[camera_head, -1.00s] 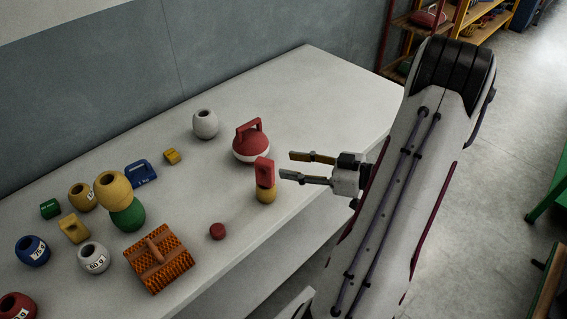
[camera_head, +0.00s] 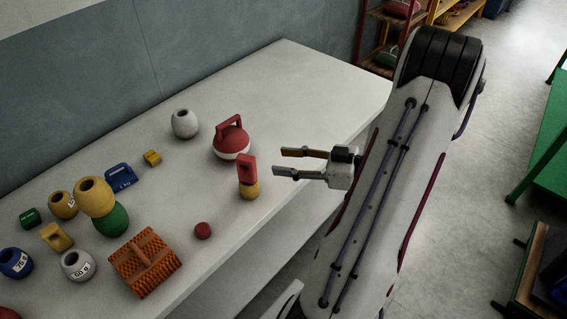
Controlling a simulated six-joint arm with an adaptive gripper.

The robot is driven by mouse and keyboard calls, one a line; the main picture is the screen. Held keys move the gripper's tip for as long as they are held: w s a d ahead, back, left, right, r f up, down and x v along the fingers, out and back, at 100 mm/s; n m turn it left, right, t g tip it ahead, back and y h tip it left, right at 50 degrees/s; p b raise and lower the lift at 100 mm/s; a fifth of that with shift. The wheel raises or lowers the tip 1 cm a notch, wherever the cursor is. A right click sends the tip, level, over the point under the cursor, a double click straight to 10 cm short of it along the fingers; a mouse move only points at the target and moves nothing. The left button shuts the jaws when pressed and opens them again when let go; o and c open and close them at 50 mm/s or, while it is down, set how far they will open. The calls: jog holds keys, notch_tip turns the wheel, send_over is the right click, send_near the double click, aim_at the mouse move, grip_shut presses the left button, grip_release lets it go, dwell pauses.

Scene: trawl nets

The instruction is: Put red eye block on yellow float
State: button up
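The red eye block (camera_head: 246,168) stands upright on top of a small yellow float (camera_head: 250,190) near the table's front edge. They appear to touch. My gripper (camera_head: 279,162) is to the right of the red block, with its two fingers apart and pointing left. A clear gap lies between the fingertips and the block, and nothing is between the fingers. Another yellow, rounded float with a hole in its top (camera_head: 93,190) rests on a green one (camera_head: 111,220) at the left.
A red-and-white kettle-shaped weight (camera_head: 231,138) stands just behind the red block. A red disc (camera_head: 203,230) and an orange brush (camera_head: 146,262) lie to its left. Several floats and blocks fill the table's left side. The table's far right (camera_head: 310,85) is clear.

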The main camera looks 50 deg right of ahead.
jog(key=w+d+r+g+h, duration=0.1)
jog(key=w+d+r+h, duration=0.15)
jog(key=w, duration=0.25)
jog(key=w+d+r+g+h, duration=0.1)
jog(key=w+r+g+h, duration=0.1)
jog(key=w+r+h, duration=0.3)
jog(key=w+a+r+m+g+h, duration=0.1)
jog(key=w+a+r+m+h, duration=0.2)
jog(key=a+r, duration=0.4)
jog(key=s+a+g+y, duration=0.2)
jog(key=s+a, duration=0.9)
jog(key=a, duration=0.2)
jog(key=s+a+m+g+y, duration=0.1)
jog(key=s+a+g+y, duration=0.1)
jog(key=s+a, duration=0.8)
jog(key=a+g, duration=0.1)
jog(key=a, duration=0.2)
jog(key=shift+s+a+r, duration=0.15)
jog(key=shift+s+r, duration=0.2)
